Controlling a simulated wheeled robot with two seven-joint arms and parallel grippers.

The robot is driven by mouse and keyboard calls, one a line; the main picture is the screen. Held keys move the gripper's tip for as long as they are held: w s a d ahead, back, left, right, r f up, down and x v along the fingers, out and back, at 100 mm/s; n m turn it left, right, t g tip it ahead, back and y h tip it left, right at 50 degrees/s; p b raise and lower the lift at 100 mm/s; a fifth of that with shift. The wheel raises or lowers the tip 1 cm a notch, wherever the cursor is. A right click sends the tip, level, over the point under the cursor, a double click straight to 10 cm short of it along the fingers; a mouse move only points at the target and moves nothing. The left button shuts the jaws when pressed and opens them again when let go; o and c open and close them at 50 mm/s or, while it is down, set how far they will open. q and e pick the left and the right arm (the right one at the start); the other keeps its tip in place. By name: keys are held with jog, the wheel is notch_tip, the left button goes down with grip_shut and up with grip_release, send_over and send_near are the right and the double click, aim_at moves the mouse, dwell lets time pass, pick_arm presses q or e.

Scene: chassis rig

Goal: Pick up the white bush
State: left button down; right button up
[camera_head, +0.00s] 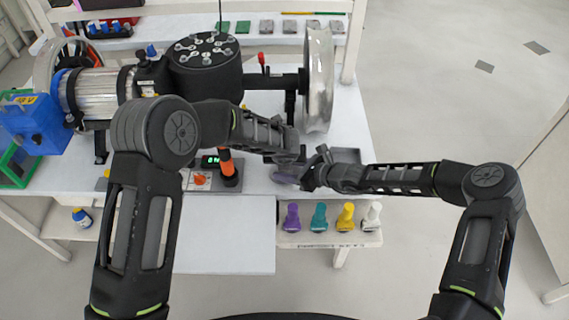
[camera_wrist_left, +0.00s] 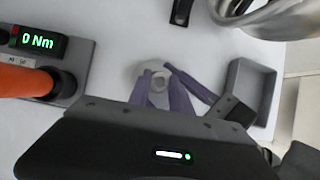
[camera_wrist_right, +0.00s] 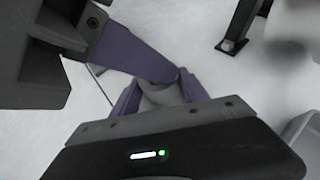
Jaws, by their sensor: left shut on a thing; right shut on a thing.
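The white bush (camera_wrist_left: 151,67) is a small pale ring with a hole, seen in the left wrist view between purple fingertips. In the right wrist view it is a greyish short cylinder (camera_wrist_right: 162,97). My left gripper (camera_wrist_left: 160,84) is shut on it. My right gripper (camera_wrist_right: 161,86) is shut on it too, so both hold the same bush, with their tips close together. In the head view the grippers meet above the front right part of the table, and they mostly hide the bush there.
A torque display (camera_wrist_left: 38,42) and an orange-handled tool (camera_head: 227,165) stand left of the grippers. A grey tray (camera_head: 345,156) lies close by on the right. A large metal wheel (camera_head: 319,80) rises behind. Purple, teal, yellow and white items (camera_head: 372,216) stand on the lower front shelf.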

pick_arm(q)
notch_tip(320, 180, up, 10)
dwell(0.5)
jog(key=shift+f, duration=0.1)
pick_arm(e)
jog(key=shift+f, duration=0.1)
jog(key=o, duration=1)
jog(key=shift+o, duration=0.2)
jog(key=v, duration=1.2)
jog(key=shift+s, duration=0.1)
pick_arm(q)
jog(key=shift+s+f, duration=0.1)
